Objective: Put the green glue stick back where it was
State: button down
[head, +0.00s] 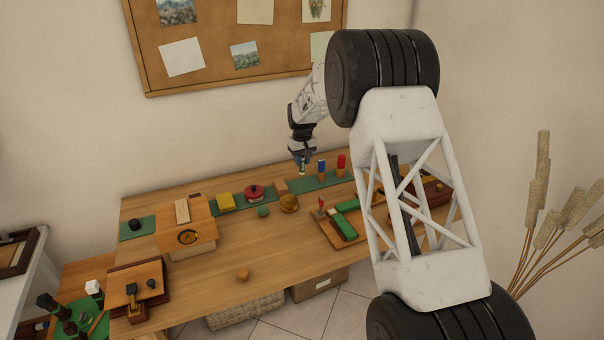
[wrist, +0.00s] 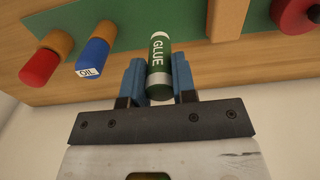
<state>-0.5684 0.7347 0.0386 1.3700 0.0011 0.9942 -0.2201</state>
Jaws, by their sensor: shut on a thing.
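The green glue stick (wrist: 160,65), with a white band and the word GLUE, is between the blue fingers of my gripper (wrist: 158,82) in the wrist view. My gripper is shut on it. In the head view my gripper (head: 302,158) points down at the back of the desk, with the small glue stick (head: 303,171) below it, close over the long green mat (head: 300,185). I cannot tell whether the stick touches the mat.
A blue OIL bottle (wrist: 92,58) and a red bottle (wrist: 40,67) stand close beside the glue stick. A wooden block (wrist: 227,18) and a red round thing (wrist: 297,14) are on its other side. The desk's front middle is mostly clear.

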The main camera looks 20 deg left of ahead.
aim_at(302, 173)
jog(key=shift+f, duration=0.85)
jog(key=shift+f, duration=1.9)
jog(key=shift+f, duration=0.1)
jog(key=c, duration=0.9)
grip_release()
jog(key=shift+r, duration=0.2)
notch_tip(302, 173, up, 12)
jog(key=shift+f, duration=0.1)
